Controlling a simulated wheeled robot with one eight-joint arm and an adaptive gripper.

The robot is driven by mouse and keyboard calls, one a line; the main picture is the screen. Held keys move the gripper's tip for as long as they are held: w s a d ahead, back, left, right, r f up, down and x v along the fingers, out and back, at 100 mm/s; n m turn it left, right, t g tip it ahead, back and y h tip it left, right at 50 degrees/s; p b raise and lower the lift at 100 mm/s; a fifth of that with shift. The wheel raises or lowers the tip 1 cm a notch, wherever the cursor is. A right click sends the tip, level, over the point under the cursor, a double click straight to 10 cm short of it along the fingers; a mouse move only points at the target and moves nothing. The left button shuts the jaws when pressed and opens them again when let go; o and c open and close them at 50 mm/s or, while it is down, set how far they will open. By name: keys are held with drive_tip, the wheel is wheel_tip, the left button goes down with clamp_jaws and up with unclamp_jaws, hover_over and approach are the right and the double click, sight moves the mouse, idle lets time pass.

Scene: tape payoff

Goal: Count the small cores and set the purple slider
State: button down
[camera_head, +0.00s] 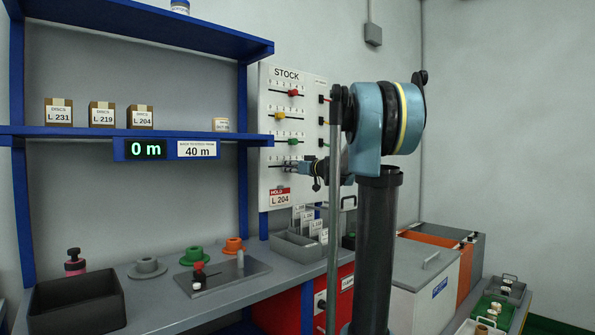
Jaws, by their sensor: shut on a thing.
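The white STOCK board (268,78) hangs on the wall behind the bench. It has a red slider (293,93), a yellow slider (280,115) and a green slider (293,141) on stacked scales. My gripper (284,166) is at the fourth, lowest scale, shut on the slider there; the jaws mostly hide its knob, and its exact setting cannot be read. A grey core (147,267), a green core (193,256) and an orange core (234,245) sit on the bench. Small pale core-like pieces (491,313) lie in bins at the lower right, too small to count surely.
A red HOLD L 204 tag (279,196) hangs below my gripper. Labelled boxes (102,115) stand on the blue shelf (60,132) above a 0 m display (147,149). A dark tray (75,305) and a metal plate (215,281) occupy the bench. My arm hides part of the right side.

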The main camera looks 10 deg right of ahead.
drive_tip(key=c, duration=1.3)
unclamp_jaws()
drive_tip(key=shift+c, duration=0.2)
drive_tip(key=shift+s+d, duration=0.1)
drive_tip(key=v, duration=1.1)
drive_tip(key=shift+s+d, duration=0.2)
drive_tip(key=shift+s, duration=0.05)
